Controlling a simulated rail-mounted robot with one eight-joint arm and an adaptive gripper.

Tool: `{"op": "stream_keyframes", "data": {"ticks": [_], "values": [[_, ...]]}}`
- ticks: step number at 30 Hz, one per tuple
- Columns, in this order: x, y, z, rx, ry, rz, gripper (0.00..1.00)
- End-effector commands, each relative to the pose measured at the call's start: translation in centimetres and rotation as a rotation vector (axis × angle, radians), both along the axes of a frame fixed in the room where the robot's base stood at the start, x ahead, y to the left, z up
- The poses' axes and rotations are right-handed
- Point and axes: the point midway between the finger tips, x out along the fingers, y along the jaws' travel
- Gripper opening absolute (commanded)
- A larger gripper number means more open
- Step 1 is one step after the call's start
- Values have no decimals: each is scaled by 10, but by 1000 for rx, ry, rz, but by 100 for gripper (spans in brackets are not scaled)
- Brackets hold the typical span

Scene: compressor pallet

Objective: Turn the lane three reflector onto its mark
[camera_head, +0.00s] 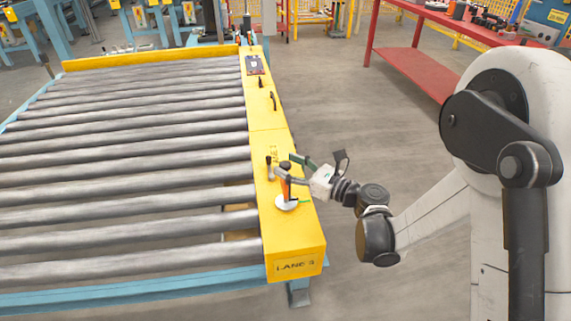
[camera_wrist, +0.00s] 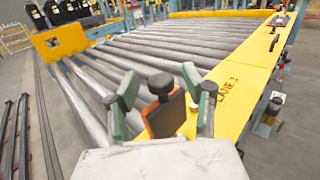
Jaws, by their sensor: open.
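The lane three reflector, an orange-edged upright piece with a dark face and black knob, stands on the yellow side rail in the head view (camera_head: 286,188). It rises from a round white base (camera_head: 286,204). A short green line (camera_head: 305,202) lies at the base's right side, perhaps the mark. In the wrist view the reflector (camera_wrist: 166,119) stands between my green-padded fingers. My gripper (camera_head: 287,167) is open, with a finger on either side of it; the wrist view also shows this gripper (camera_wrist: 160,80). Contact cannot be told. My gripper's body hides the reflector's lower part in the wrist view.
A black-knobbed lever (camera_head: 269,164) stands on the rail just left of my gripper. Grey rollers (camera_head: 130,175) fill the conveyor to the left. Farther along the yellow rail (camera_head: 267,115) are small dark handles and a dark panel (camera_head: 254,65). A red bench (camera_head: 415,72) stands behind.

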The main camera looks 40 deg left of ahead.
Motion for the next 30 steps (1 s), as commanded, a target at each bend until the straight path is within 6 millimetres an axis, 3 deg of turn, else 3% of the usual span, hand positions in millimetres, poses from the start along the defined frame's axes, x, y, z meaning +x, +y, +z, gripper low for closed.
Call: {"op": "stream_keyframes", "data": {"ticks": [9,15,21,30], "values": [[2,-62,0,0,0,-4,46],[1,-93,0,0,0,-3,46],[1,-107,0,0,0,-1,46],[1,-108,0,0,0,-1,46]]}}
